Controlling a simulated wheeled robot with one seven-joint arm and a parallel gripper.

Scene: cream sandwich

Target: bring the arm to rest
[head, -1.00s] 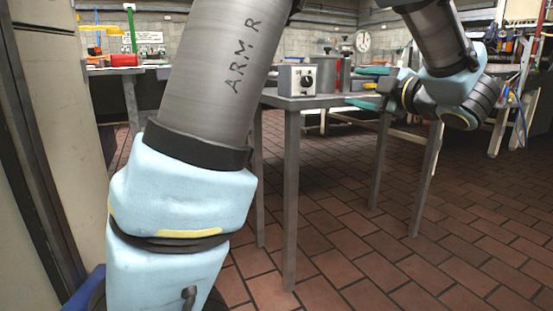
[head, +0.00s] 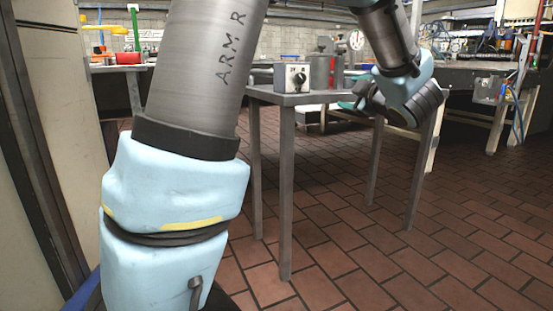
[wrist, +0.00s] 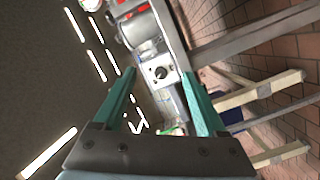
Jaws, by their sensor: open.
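My gripper (wrist: 160,76) has two teal fingers standing well apart in the wrist view, with nothing held between them. In the head view my arm comes down from the top, and my gripper (head: 359,98) is at the right end of the grey table (head: 262,92), beside its edge. Its fingers are small and hard to make out there. I cannot tell whether it touches the table. The wrist view is tilted, with the table scene rolled on its side.
A grey box with a black knob (head: 295,77) stands on the table's near left corner, beside a grey cylinder (head: 321,73). The box also shows beyond the fingers in the wrist view (wrist: 159,71). A workbench (head: 470,75) stands behind right. Brick floor on the right is clear.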

